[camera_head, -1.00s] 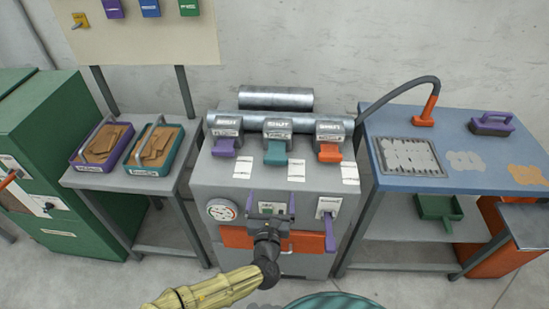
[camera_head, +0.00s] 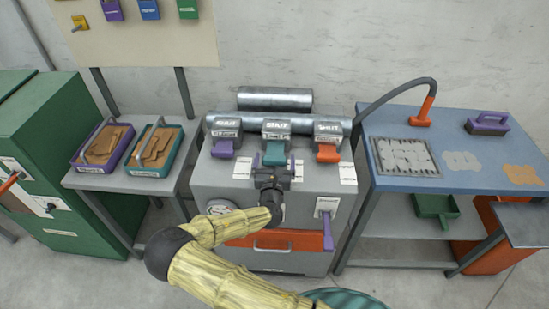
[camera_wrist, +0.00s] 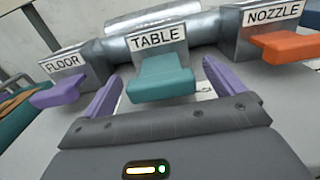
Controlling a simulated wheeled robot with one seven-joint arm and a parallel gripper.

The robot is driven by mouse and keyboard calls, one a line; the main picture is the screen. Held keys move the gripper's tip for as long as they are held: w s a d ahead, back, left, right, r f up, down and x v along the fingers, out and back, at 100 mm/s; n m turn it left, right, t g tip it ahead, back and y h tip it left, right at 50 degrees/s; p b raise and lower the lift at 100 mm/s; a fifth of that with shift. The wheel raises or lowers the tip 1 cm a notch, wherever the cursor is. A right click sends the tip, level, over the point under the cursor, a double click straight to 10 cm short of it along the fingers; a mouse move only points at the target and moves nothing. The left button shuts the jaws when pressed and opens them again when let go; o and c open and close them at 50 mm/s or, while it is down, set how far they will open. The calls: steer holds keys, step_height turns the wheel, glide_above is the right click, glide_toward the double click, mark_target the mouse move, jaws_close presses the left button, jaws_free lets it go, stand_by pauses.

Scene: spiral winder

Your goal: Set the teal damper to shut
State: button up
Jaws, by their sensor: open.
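The teal damper (camera_head: 275,154) is the middle of three dampers on the grey machine; in the wrist view its teal handle (camera_wrist: 161,78) sticks out under a plate reading TABLE. My gripper (camera_head: 274,164) is open and empty just in front of it. In the wrist view my gripper's two purple fingers (camera_wrist: 160,82) stand one to each side of the teal handle, with a gap on both sides. The fingertips reach about level with the handle's near part.
A purple damper (camera_head: 223,148) labelled FLOOR in the wrist view stands to the left, and an orange one (camera_head: 327,153) labelled NOZZLE to the right. A metal pipe (camera_head: 345,124) runs behind them. A purple lever (camera_head: 327,232) hangs on the machine's front.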

steer(key=shift+w, duration=0.4)
